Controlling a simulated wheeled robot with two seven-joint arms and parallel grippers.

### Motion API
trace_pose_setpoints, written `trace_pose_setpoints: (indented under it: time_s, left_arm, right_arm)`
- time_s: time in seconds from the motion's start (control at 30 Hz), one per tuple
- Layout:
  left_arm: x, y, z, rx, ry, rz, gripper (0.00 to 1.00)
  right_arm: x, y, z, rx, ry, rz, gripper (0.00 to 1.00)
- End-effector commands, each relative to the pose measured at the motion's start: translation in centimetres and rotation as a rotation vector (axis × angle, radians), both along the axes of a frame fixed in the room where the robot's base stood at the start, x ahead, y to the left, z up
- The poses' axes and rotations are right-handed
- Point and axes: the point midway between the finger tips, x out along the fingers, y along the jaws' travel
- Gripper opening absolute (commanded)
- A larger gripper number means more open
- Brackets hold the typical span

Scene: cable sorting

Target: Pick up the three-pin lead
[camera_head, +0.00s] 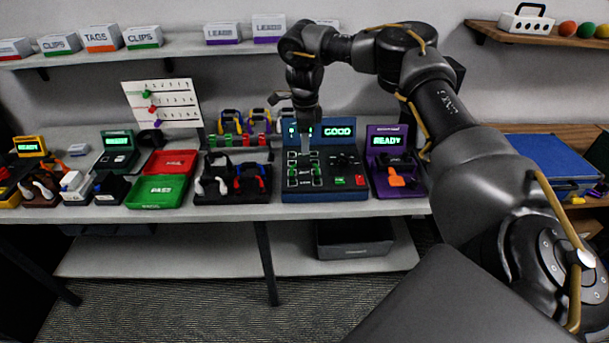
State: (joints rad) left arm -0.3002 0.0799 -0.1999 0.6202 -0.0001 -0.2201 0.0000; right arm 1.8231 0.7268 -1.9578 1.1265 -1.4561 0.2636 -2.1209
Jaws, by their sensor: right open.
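A dark blue tester (345,195) stands at the front of the bench with its screen reading GOOD. Small green ends of what looks like a lead (317,172) show in the sockets on its left half. I cannot tell at this size whether it is the three-pin lead. My right gripper (304,145) points down over that left half of the tester. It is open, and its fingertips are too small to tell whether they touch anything. My left gripper is not in view.
To the left are a black tray of leads (233,198), a green PASS tray (157,191) and a red tray (170,162). A purple device reading READY (385,142) stands just right of the tester. A rack of coloured leads (237,152) stands behind.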

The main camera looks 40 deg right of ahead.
Motion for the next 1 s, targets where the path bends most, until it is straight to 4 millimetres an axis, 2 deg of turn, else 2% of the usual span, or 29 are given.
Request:
trace_pose_setpoints:
  time_s: [0.33,0.67,0.83,1.0]
  left_arm:
    - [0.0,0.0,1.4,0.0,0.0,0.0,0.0]
    - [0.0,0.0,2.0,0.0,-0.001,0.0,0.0]
    - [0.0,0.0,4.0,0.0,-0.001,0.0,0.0]
    - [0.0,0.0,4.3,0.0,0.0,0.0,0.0]
  right_arm:
    - [-0.1,0.0,-4.5,-0.001,0.003,0.0,0.42]
    - [0.0,0.1,-6.0,-0.002,0.001,0.0,0.42]
    - [-0.1,0.0,-8.3,-0.003,0.005,0.0,0.42]
    - [-0.1,0.0,-10.5,-0.002,0.003,-0.001,0.42]
